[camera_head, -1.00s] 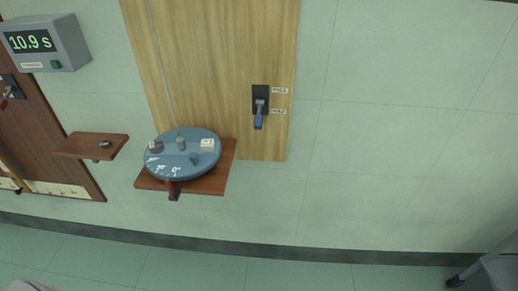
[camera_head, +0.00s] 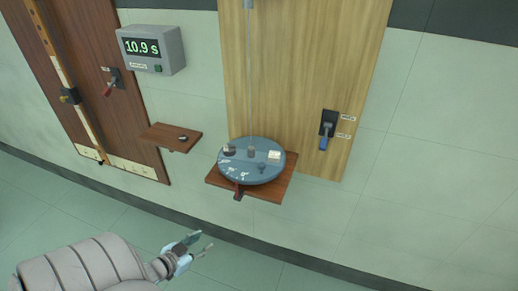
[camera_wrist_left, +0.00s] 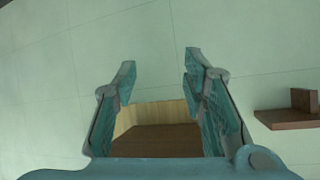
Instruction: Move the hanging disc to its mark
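The blue round disc (camera_head: 251,172) sits at a small wooden shelf (camera_head: 279,187) on the wall, with a thin line running up from its middle along the light wood panel (camera_head: 300,60). White degree marks show on its front edge, and a few small pieces stand on top. My right gripper is not in view.
A blue-handled lever (camera_head: 325,135) is on the panel at right. A timer box (camera_head: 151,49) reads 10.9 s. A dark wood board (camera_head: 88,60) carries a ruler. The floor in front is clear.

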